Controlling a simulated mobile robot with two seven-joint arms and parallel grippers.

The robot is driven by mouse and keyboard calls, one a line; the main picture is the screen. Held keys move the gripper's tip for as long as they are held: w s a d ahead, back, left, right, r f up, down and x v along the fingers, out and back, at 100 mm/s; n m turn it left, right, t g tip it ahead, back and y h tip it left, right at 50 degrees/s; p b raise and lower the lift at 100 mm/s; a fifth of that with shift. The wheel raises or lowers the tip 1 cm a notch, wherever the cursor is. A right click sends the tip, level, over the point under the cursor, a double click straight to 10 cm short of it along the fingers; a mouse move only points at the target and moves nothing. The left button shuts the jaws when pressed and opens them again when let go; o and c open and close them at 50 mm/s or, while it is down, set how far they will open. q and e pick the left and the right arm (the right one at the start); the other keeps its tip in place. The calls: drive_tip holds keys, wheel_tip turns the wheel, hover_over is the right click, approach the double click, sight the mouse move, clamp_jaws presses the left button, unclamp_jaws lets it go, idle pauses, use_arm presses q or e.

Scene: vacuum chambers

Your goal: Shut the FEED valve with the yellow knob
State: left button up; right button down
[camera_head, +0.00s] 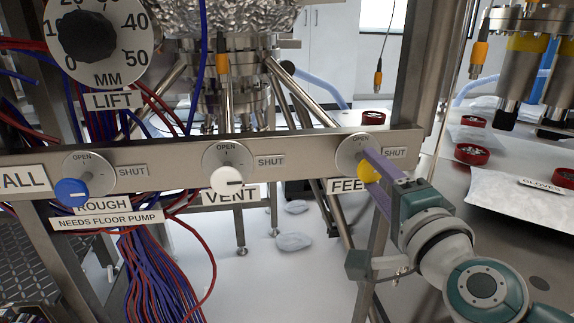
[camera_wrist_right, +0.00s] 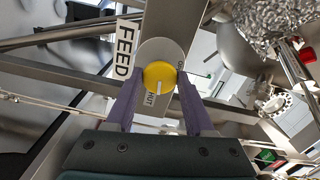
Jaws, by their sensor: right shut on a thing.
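The yellow knob (camera_head: 369,173) of the FEED valve sits on the metal panel rail, on a round plate (camera_head: 352,150) marked OPEN at the top, with a SHUT label (camera_head: 395,153) to its right. My right gripper (camera_head: 371,168) reaches in from the lower right, its purple fingers at the knob. In the wrist view the yellow knob (camera_wrist_right: 159,74) lies between the two fingertips, and the gripper (camera_wrist_right: 158,83) is shut on it. My left gripper is not in view.
On the same rail are a white VENT knob (camera_head: 227,181) and a blue ROUGH knob (camera_head: 72,192). A black LIFT dial (camera_head: 87,37) is at upper left, above red and blue cables (camera_head: 155,265). A metal post (camera_head: 412,75) stands by the FEED valve.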

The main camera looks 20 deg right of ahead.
drive_tip(key=shift+m, duration=0.8)
drive_tip(key=shift+c, duration=1.3)
unclamp_jaws()
drive_tip(key=v, duration=1)
drive_tip(key=shift+p, duration=0.35)
drive_tip(key=shift+d, duration=0.1)
